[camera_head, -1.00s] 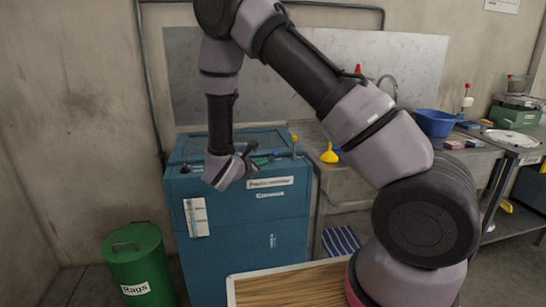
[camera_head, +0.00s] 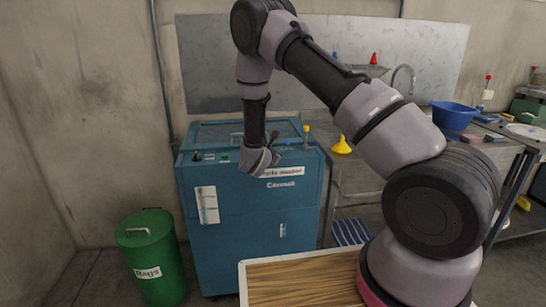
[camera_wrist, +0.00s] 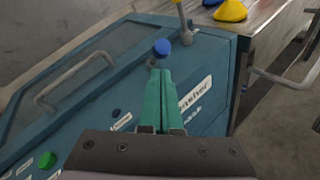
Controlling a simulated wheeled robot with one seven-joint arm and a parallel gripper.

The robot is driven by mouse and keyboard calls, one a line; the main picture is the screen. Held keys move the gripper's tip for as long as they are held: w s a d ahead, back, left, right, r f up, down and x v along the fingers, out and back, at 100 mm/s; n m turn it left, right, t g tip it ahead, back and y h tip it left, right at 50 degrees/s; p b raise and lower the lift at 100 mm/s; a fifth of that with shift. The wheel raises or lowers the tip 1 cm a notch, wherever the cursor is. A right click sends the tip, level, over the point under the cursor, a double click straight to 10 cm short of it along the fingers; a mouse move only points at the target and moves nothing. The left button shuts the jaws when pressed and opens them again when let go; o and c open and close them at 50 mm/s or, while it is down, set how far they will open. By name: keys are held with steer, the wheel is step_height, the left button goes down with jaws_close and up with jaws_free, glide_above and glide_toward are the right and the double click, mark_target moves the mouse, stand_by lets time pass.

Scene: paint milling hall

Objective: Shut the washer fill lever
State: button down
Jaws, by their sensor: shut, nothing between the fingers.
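The blue parts washer (camera_head: 252,220) stands against the wall; its top also shows in the wrist view (camera_wrist: 75,115). A small lever with a blue ball knob (camera_wrist: 162,47) rises near its front edge. A yellow-topped lever (camera_wrist: 178,5) on a metal base stands behind it to the right; it also shows in the head view (camera_head: 306,130). I cannot tell which is labelled the fill lever. My gripper (camera_wrist: 160,72) has its green fingers shut and empty, the tips just short of the blue knob in the picture. I cannot tell whether they touch. In the head view my gripper (camera_head: 262,160) partly covers the washer's label.
The washer lid has a bar handle (camera_wrist: 75,80). A green button (camera_wrist: 47,160) sits on the front left of its top. A bench to the right holds a yellow funnel (camera_head: 341,146) and a blue basin (camera_head: 453,117). A green rags bin (camera_head: 148,262) stands left.

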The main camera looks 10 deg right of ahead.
steer(key=shift+w+d+r, duration=0.25)
steer(key=shift+w+d, duration=0.1)
steer(key=shift+d, duration=0.05)
steer(key=shift+r, duration=0.1)
steer(key=shift+w+r+n+g+y, duration=0.25)
steer(key=shift+r+n+g+y, duration=0.05)
steer(key=shift+g, duration=0.3)
steer(key=shift+r+g, duration=0.1)
steer(key=shift+g, duration=0.2)
steer(key=w+r+n+g, duration=0.1)
steer(key=w+r+g, duration=0.2)
steer(key=w+r, duration=0.2)
steer(key=shift+w+n+y, duration=0.3)
steer(key=shift+w, duration=0.9)
steer(key=shift+w+d+r, duration=0.1)
steer(key=shift+r, duration=0.2)
